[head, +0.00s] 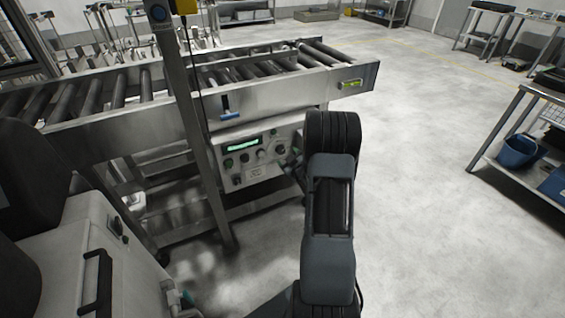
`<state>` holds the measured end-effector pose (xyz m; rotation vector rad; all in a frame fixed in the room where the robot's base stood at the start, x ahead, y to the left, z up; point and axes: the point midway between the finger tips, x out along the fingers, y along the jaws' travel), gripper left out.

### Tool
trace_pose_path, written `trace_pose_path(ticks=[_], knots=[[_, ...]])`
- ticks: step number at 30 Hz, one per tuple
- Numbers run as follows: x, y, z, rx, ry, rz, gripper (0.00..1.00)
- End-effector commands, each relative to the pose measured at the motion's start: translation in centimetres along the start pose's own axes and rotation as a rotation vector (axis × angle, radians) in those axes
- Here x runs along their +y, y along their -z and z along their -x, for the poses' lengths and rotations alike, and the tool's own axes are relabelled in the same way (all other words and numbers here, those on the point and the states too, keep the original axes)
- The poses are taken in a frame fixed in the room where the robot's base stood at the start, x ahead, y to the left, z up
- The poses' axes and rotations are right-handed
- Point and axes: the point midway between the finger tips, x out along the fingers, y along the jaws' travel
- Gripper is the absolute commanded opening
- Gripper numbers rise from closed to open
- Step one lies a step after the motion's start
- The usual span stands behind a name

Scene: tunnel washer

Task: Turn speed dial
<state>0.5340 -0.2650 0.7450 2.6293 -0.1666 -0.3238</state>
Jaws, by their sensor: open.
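A light control panel (207,167) hangs under the roller conveyor, left of my arm. It carries a lit green display (243,145) and several small dark knobs and buttons, among them a knob (244,158) below the display. Which one is the speed dial I cannot tell, as labels are too small to read. My gripper (287,162) is open at the panel's right end, partly hidden behind my arm. It covers that part of the panel. Whether a finger touches anything there I cannot tell.
The roller conveyor (345,88) runs above the panel. A steel post (190,110) stands in front of its left part. A metal shelf with a blue bucket (517,152) stands at the right. The floor (420,190) between is clear.

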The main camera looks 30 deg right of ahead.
Motion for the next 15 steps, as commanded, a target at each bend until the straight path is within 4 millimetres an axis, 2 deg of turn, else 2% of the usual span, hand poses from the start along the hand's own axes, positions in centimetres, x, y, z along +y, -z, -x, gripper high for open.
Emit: trace_pose_path(ticks=[1,6,11,15], knots=[[-0.5,-2.8,-0.1,0.034,-0.011,-0.002,0.69],[-0.8,-6.4,0.4,0.144,-0.043,-0.002,0.69],[-0.9,-7.4,0.2,0.189,-0.058,-0.002,0.69],[-0.8,-7.1,-1.5,0.2,-0.058,-0.001,0.69]])
